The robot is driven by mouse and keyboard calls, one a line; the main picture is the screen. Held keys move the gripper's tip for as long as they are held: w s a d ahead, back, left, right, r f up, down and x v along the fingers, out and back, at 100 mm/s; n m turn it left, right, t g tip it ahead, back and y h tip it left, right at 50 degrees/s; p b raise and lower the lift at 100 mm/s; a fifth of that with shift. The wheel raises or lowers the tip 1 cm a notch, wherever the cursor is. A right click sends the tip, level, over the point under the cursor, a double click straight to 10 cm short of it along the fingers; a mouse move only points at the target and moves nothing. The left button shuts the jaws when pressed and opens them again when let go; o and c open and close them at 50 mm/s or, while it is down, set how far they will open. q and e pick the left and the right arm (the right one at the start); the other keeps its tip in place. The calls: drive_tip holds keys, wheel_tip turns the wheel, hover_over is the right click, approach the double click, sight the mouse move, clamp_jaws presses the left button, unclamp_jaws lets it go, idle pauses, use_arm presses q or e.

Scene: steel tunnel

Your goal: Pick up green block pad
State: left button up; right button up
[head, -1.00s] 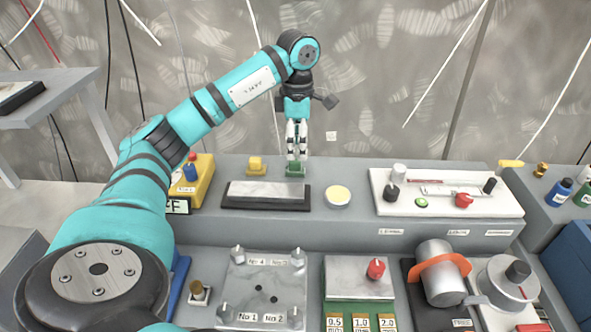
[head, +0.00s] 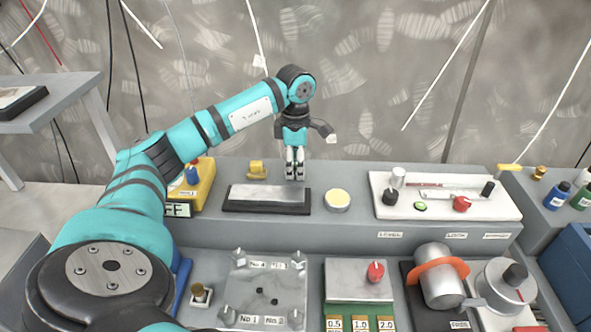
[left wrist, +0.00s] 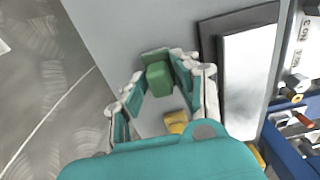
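The green block pad (left wrist: 158,76) shows in the left wrist view on the grey bench top, between the tips of my left gripper's fingers. My left gripper (left wrist: 158,68) is open, with one finger on each side of the pad; I cannot tell whether either finger touches it. In the head view my left gripper (head: 294,177) points straight down at the back of the bench, and its fingers hide the pad there. My right gripper is not in view.
A yellow block (head: 257,169) stands left of my gripper. A dark-framed pale plate (head: 267,197) lies in front, and a round cream-topped disc (head: 338,200) to the right. A white instrument board (head: 445,210) lies farther right. A yellow switch box (head: 203,190) is at left.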

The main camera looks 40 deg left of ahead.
use_arm(q)
clamp_jaws()
drive_tip(key=shift+r, duration=0.1)
drive_tip(key=shift+r+p, duration=0.6)
drive_tip(key=shift+p, duration=0.1)
wheel_tip(320, 180, up, 3)
drive_tip(key=shift+f+p, duration=0.2)
drive_tip(key=shift+p, duration=0.95)
drive_tip(key=s+d+b, duration=0.1)
drive_tip(key=s+d, duration=0.3)
drive_tip(key=s, duration=0.3)
drive_tip(key=s+d+r+b, duration=0.1)
drive_tip(key=s+d, duration=0.3)
drive_tip(key=s, duration=0.2)
drive_tip(key=shift+s+d, duration=0.15)
drive_tip(key=shift+s, duration=0.2)
